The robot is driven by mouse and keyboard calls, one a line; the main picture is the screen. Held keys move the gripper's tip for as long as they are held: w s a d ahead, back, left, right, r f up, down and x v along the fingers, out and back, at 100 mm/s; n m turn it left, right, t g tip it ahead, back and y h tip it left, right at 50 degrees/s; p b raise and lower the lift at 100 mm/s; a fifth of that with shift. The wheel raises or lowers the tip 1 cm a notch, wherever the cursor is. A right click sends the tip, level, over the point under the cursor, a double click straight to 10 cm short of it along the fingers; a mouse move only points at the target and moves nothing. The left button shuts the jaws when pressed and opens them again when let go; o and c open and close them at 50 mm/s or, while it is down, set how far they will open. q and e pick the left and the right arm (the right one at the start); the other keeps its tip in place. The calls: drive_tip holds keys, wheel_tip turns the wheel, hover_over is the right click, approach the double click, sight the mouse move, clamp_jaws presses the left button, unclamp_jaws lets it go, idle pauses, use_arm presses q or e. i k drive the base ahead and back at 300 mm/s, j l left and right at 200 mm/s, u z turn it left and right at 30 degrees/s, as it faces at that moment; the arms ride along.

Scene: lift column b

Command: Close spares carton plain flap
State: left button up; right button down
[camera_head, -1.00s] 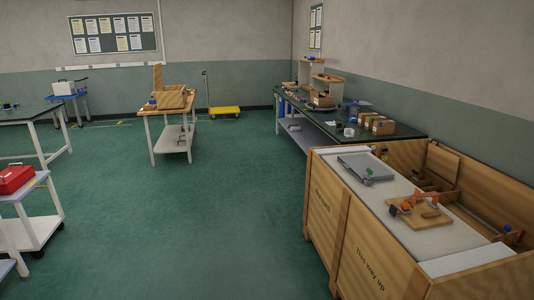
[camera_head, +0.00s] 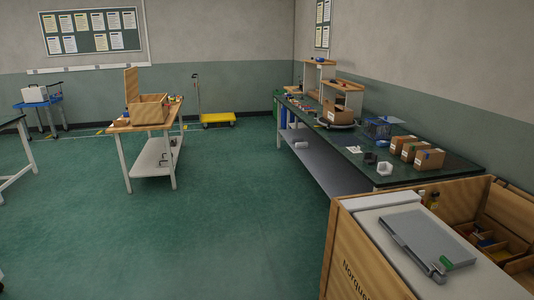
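An open-topped brown cardboard carton (camera_head: 338,114) stands on the dark-topped bench along the right wall. It is small in view, so I cannot tell how its flaps lie or whether it is the spares carton. Several small brown boxes with white labels (camera_head: 429,160) stand in a row nearer on the same bench and look shut. Neither of my grippers is in view.
A wooden box with its lid raised (camera_head: 148,112) sits on a white-legged table ahead. A large wooden crate (camera_head: 352,258) fills the near right, with a grey flat case (camera_head: 428,240) on top. A yellow trolley (camera_head: 217,118) stands behind. The green floor (camera_head: 230,220) is clear.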

sight(329, 105)
drive_tip(key=i, duration=4.35)
drive_tip(key=i+z, duration=0.15)
drive_tip(key=i, duration=0.3)
drive_tip(key=i+j+z, duration=0.15)
drive_tip(key=i, duration=0.3)
drive_tip(key=i+j+z, duration=0.2)
drive_tip(key=i, duration=0.25)
